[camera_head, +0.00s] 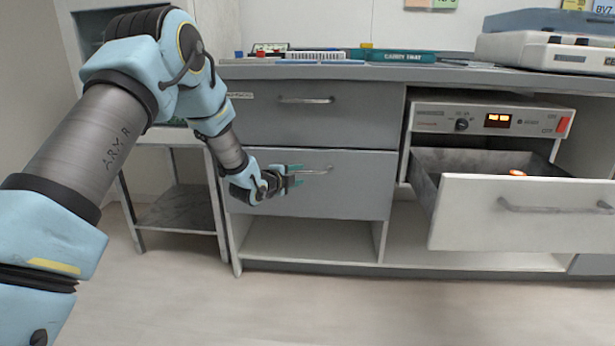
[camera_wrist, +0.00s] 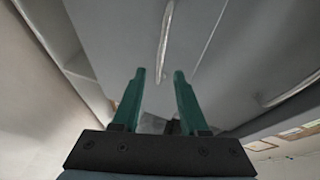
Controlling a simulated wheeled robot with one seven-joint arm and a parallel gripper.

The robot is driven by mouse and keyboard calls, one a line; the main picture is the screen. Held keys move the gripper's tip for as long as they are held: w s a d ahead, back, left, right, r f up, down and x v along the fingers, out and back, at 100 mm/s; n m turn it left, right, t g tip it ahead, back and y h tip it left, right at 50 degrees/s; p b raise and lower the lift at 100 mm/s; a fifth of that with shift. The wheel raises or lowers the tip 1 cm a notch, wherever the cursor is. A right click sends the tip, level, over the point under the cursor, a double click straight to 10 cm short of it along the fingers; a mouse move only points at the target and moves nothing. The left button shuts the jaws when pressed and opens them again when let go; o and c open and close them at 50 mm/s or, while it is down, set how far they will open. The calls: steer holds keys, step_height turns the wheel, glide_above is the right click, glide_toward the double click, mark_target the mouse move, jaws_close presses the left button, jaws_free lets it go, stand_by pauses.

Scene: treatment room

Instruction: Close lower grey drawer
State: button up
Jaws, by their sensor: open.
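The lower grey drawer (camera_head: 345,198) is in the left cabinet, below the upper grey drawer (camera_head: 345,118). Its front looks about flush with the cabinet; a small gap cannot be ruled out. Its thin metal handle (camera_head: 318,171) is near the top of its front. My gripper (camera_head: 297,176) is open in front of the drawer, with its green fingers at the left end of the handle. In the wrist view, my gripper (camera_wrist: 160,75) shows two parted fingers, and a handle (camera_wrist: 165,40) lies beyond their tips. I cannot tell whether the fingers touch it.
A white drawer (camera_head: 525,215) at the right stands pulled out, with a small orange-lit object inside. A device with a lit display (camera_head: 497,120) sits behind it. A side table (camera_head: 180,208) stands left. The floor (camera_head: 350,305) in front is clear.

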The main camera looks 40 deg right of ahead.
mark_target(307, 172)
steer(key=x, duration=0.6)
steer(key=shift+w+d+f+b, duration=0.1)
steer(key=shift+d+b, duration=0.05)
steer(key=shift+b, duration=0.25)
jaws_close()
stand_by(1.0)
